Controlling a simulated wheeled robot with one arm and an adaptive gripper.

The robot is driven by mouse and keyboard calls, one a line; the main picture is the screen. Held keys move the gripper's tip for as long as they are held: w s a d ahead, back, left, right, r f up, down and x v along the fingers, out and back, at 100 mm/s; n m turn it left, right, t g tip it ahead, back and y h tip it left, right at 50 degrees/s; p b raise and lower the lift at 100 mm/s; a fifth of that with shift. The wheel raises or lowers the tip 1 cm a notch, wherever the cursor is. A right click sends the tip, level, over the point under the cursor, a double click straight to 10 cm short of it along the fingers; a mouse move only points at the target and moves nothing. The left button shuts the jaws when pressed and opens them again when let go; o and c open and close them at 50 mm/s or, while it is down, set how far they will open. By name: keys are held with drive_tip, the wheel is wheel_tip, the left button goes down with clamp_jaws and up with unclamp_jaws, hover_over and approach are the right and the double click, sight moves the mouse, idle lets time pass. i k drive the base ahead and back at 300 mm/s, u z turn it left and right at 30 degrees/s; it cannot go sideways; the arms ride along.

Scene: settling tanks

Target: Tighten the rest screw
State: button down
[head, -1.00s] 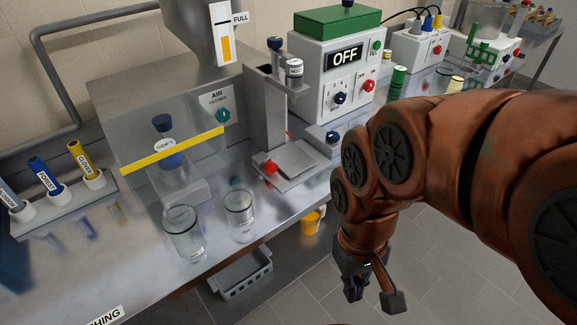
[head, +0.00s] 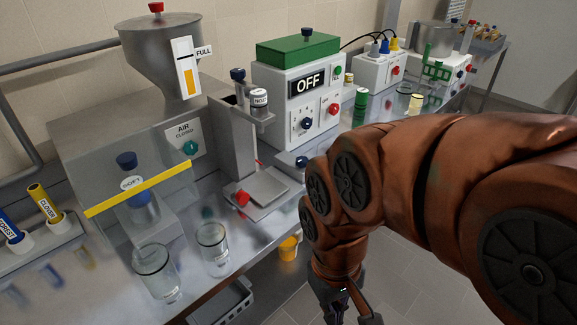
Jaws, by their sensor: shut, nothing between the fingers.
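A metal stand (head: 238,140) rises from the bench in the middle of the head view. It has a red knob (head: 243,198) low at its base plate, a dark blue knob (head: 238,75) on top and a small labelled cylinder (head: 259,99) on its arm. I cannot tell which of these is the rest screw; no readable label names it. My gripper (head: 348,312) hangs low in front of the bench edge, at the bottom of the view and well apart from the stand. It is shut and empty; its fingertips are partly cut off by the frame.
A clear-fronted cabinet (head: 75,165) with a hopper (head: 160,45) stands left. Two glass beakers (head: 155,272) (head: 213,248) stand near the front edge. A box reading OFF (head: 270,85) stands behind the stand. A yellow cup (head: 289,248) sits below the bench. Floor space is open at lower right.

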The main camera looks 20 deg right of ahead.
sight(302, 161)
drive_tip(key=u, duration=1)
drive_tip(key=k, duration=0.55)
drive_tip(key=z, duration=0.7)
drive_tip(key=i, duration=0.95)
